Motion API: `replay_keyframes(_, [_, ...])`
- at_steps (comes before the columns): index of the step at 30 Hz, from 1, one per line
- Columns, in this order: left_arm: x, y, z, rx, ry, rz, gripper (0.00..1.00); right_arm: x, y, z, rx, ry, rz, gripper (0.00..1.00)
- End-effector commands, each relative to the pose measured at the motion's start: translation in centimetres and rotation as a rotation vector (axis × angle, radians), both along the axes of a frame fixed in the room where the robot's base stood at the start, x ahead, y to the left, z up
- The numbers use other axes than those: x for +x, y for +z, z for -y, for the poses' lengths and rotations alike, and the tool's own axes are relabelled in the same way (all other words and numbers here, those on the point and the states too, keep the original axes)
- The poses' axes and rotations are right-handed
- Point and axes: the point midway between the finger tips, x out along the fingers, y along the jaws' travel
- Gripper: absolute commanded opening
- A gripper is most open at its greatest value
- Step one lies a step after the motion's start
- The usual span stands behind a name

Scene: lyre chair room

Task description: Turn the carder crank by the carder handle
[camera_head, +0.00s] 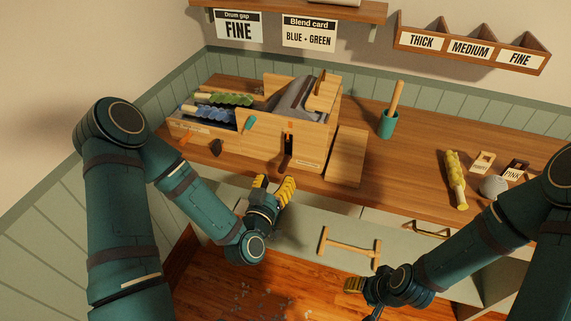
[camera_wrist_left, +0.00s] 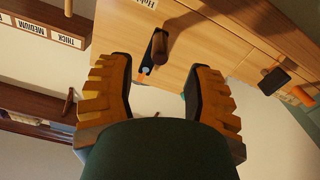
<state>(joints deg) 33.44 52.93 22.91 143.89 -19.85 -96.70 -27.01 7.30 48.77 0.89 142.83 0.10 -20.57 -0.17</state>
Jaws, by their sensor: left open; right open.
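The wooden drum carder (camera_head: 258,139) stands on the bench at the left. Its dark crank (camera_head: 290,142) is on the front face, with an orange mark near the top and the brown carder handle (camera_head: 286,161) at the lower end. In the left wrist view the handle (camera_wrist_left: 162,45) sticks out from the crank, beyond and roughly between the fingertips. My left gripper (camera_head: 273,187) is open and empty, in front of and below the handle, apart from it. My right gripper (camera_head: 359,291) is low in front of the drawers, away from the carder; its fingers are partly hidden.
A dark knob (camera_head: 216,147) and an orange lever (camera_head: 185,138) project from the carder's front, left of the crank. A green cup (camera_head: 388,124) with a wooden stick stands to the right. Drawer handles (camera_head: 348,246) project below the bench edge.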

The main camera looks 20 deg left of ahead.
Motion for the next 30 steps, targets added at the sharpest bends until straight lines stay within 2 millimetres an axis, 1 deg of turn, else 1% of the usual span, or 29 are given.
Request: replay_keyframes(30, [7.4,0.0,0.3,0.0,0.0,0.0,0.52,0.0,0.1,0.0,0.0,0.0,0.0,0.51])
